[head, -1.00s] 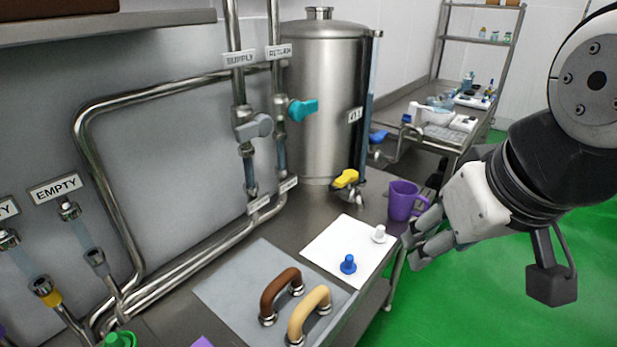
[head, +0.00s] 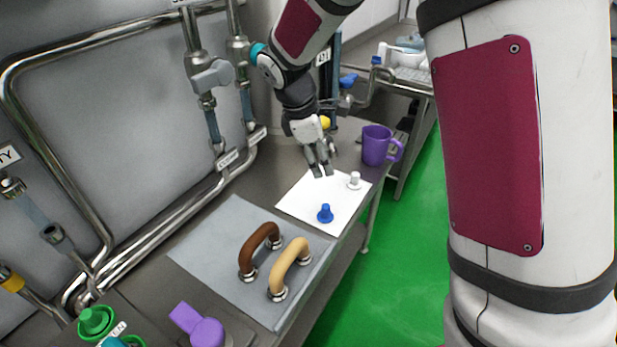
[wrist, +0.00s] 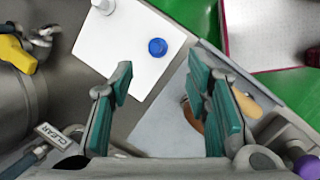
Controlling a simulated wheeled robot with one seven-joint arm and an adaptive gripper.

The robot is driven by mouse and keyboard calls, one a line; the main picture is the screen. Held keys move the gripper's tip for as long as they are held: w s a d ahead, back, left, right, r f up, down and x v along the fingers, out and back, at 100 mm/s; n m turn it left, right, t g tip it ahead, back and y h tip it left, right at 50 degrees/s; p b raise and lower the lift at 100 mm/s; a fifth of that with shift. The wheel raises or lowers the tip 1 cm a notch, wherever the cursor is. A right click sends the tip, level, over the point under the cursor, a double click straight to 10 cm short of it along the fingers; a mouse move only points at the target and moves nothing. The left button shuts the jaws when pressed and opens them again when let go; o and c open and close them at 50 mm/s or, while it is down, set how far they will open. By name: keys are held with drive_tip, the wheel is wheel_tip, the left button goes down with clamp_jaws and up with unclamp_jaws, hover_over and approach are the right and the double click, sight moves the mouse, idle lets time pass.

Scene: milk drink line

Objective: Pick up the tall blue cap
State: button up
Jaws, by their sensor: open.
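The tall blue cap (head: 325,213) stands upright on a white sheet on the steel bench. It also shows from above in the wrist view (wrist: 157,47), beyond my fingertips and between their lines. My gripper (head: 321,172) is open and empty above the back edge of the sheet, behind the blue cap in the head view. In the wrist view my gripper (wrist: 160,85) shows its two green-padded fingers spread apart. A white cap (head: 354,180) stands on the same sheet (head: 297,200), to the right of my gripper.
A purple mug (head: 377,146) stands behind the sheet at the right. A brown handle (head: 262,245) and a tan handle (head: 289,262) stand on a grey mat (head: 205,250) in front. Pipes with valves run along the left wall. A yellow valve handle (wrist: 14,52) is left of my gripper.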

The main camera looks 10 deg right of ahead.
drive_tip(key=w+a+f+n, duration=0.2)
drive_tip(key=w+f+n, duration=0.15)
drive_tip(key=f, duration=0.45)
drive_tip(key=h+p, duration=0.1)
approach(325, 206)
drive_tip(key=shift+g, duration=0.3)
drive_tip(key=x, duration=0.2)
drive_tip(key=w+x, duration=0.1)
drive_tip(key=x, duration=0.2)
drive_tip(key=shift+w+d+f, duration=0.1)
drive_tip(key=shift+d+f, duration=0.05)
drive_tip(key=p+x, duration=0.1)
drive_tip(key=x, duration=0.1)
drive_tip(key=s+p+x, duration=0.1)
drive_tip(key=x, duration=0.1)
drive_tip(key=shift+f, duration=0.15)
drive_tip(key=shift+w+d+f, duration=0.15)
drive_tip(key=shift+w+f, duration=0.05)
drive_tip(key=shift+f, duration=0.35)
clamp_jaws()
